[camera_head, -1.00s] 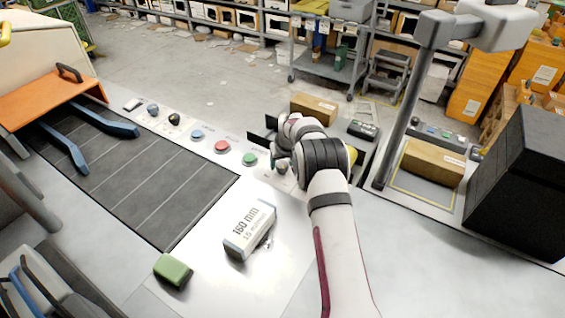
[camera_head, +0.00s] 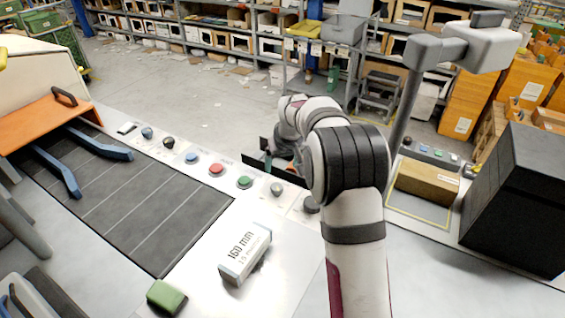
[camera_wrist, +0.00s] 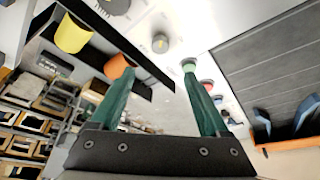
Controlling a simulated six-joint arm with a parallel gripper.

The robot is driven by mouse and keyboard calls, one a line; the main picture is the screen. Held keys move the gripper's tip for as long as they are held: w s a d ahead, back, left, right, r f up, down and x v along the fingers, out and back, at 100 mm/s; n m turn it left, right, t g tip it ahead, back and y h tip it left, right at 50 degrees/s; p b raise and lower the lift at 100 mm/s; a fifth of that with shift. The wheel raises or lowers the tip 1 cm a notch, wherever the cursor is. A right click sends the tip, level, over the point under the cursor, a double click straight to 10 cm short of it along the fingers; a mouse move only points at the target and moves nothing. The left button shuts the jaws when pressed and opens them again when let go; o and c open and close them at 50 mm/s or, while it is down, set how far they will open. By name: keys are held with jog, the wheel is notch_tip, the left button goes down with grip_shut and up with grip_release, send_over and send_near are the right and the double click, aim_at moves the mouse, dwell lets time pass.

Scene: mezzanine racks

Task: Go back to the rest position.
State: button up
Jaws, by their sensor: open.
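My gripper (camera_head: 270,158) hangs over the far edge of the workbench, just beyond the row of push buttons. In the wrist view my gripper (camera_wrist: 157,72) shows two green fingers spread apart with nothing between them. The right fingertip overlaps the green button (camera_wrist: 188,62) in the picture; I cannot tell the height above it. The arm is bent and reaches from the lower right, hiding part of the bench behind it.
A white "160 mm" box (camera_head: 245,253) and a green block (camera_head: 166,297) lie on the bench. A dark conveyor (camera_head: 130,205) is at left. A cardboard box (camera_head: 427,182) sits at right beside a black cabinet (camera_head: 518,200). An orange item (camera_wrist: 118,65) and a yellow item (camera_wrist: 72,32) show in the wrist view.

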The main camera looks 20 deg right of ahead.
jog(key=shift+s+r, duration=0.15)
jog(key=shift+r, duration=0.25)
jog(key=s+a+r+m+g, duration=0.1)
jog(key=s+a+r, duration=0.15)
jog(key=s, duration=0.45)
jog(key=s+a+r+m, duration=0.1)
jog(key=s+a+r, duration=0.1)
jog(key=s+r, duration=0.35)
jog(key=s+a+f+m+g+y, duration=0.1)
jog(key=s+a+m, duration=0.1)
jog(key=s, duration=1.3)
jog(key=s+a+f+m+g, duration=0.1)
jog(key=s+a+f+g, duration=0.1)
jog(key=s, duration=1.3)
jog(key=shift+a+m+g+y, duration=0.3)
jog(key=shift+a+m+y, duration=0.1)
jog(key=shift+a, duration=0.15)
